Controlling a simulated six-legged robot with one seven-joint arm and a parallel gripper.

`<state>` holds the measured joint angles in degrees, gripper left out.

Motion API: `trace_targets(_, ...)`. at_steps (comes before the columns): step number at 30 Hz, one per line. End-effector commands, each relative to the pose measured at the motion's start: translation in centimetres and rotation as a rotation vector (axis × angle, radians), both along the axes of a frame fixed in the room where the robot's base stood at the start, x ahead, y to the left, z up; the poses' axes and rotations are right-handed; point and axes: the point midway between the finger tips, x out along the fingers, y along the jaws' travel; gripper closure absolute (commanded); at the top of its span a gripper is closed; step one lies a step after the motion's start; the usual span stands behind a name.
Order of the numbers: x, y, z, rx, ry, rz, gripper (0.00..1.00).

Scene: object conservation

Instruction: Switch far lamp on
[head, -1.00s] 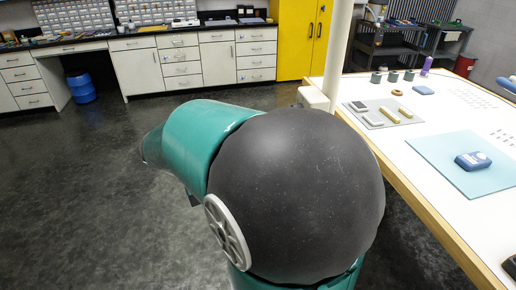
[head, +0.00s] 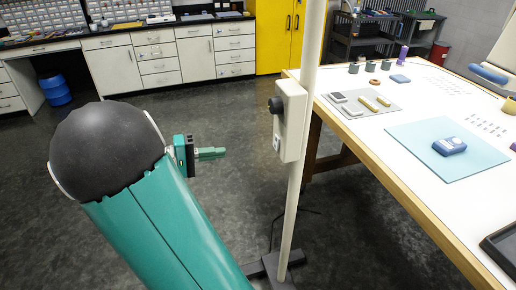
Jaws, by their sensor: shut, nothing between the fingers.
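A pale upright pole (head: 298,200) stands at the left side of the table, with its top out of view. A cream box (head: 291,122) is fixed to the pole at about table height. A round black knob (head: 275,105) sticks out of its left side, and a small plate (head: 276,144) sits below the knob. No lamp head shows on this pole, so I cannot tell whether it is the far lamp or whether it is lit. My gripper (head: 222,153) has teal fingers pointing right toward the box. It is shut, empty and apart from the box, left of and lower than the knob.
The white table (head: 400,105) with a wooden edge lies right of the pole. It carries a grey tray (head: 385,104), a light blue mat (head: 480,160) and a blue device (head: 449,146). The pole's dark base (head: 268,270) is on the floor. Open floor lies between gripper and cabinets.

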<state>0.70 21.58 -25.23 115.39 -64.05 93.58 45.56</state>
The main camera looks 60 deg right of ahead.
Motion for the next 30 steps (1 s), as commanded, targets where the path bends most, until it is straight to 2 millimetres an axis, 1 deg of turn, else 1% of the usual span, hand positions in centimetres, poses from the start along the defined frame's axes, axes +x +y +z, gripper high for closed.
trace_targets(4,-0.7,-0.6,-0.1,0.001,0.001,-0.001,1.0)
trace_targets(8,-2.0,-2.0,-0.3,0.002,0.0,-0.003,1.0)
trace_targets(18,-6.6,-6.6,-1.2,0.002,0.0,-0.002,1.0)
trace_targets(24,-8.8,-8.8,-1.6,0.002,0.001,0.0,1.0)
trace_targets(30,-9.6,-9.7,-1.7,0.002,0.0,0.003,1.0)
